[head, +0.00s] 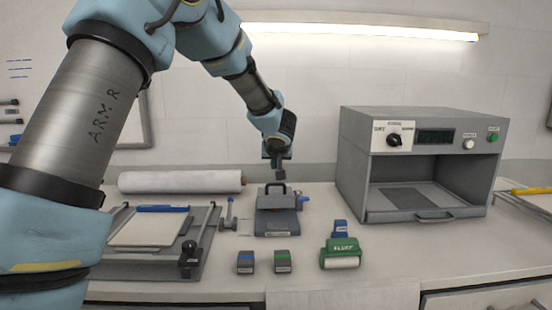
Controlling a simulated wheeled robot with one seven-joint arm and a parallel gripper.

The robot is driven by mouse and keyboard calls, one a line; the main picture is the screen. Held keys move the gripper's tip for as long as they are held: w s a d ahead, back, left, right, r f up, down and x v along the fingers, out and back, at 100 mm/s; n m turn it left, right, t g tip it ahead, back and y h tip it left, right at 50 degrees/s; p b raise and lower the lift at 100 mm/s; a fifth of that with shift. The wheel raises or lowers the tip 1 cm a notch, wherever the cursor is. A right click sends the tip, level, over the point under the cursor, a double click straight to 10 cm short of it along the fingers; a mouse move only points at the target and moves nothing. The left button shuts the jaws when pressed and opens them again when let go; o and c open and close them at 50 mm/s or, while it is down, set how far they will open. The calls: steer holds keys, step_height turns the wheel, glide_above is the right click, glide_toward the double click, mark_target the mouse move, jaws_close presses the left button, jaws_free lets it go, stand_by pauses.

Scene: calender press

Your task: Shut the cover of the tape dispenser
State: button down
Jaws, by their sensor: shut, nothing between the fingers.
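My gripper (280,174) points down, shut and empty, just above and behind a grey device. That device, seemingly the tape dispenser (278,226), stands on the middle of the worktop. Its dark upper part, seemingly the cover (277,201), carries a black loop handle (276,187) and looks raised at the back. A blue part (303,199) sticks out at its right side. The fingertips overlap the handle's area in the head view, and I cannot tell whether they touch it.
A grey machine (425,133) with an open bay stands at right. A white roll (180,181) and a framed press board (150,228) are left.

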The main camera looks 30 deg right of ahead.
mark_target(275, 185)
steer(key=shift+s+a+f+b, duration=0.15)
steer(key=shift+s+f, duration=0.2)
steer(key=shift+f, duration=0.25)
steer(key=shift+s+a+f+b, duration=0.15)
steer(key=shift+s+f, duration=0.15)
steer(key=shift+f, duration=0.25)
steer(key=shift+s+a+f+b, duration=0.15)
steer(key=shift+f+b, duration=0.35)
steer(key=shift+b, duration=0.65)
steer(key=f+t+b, duration=0.1)
steer(key=b, duration=0.3)
steer(key=s+f+t+h+b, duration=0.1)
steer(key=b, duration=0.3)
steer(key=shift+s+a+f+b, duration=0.1)
steer(key=shift+s+a+b, duration=0.15)
steer(key=shift+b, duration=0.15)
steer(key=shift+s+a+t+h+b, duration=0.1)
steer(key=shift+t+h+b, duration=0.25)
steer(key=shift+b, duration=0.5)
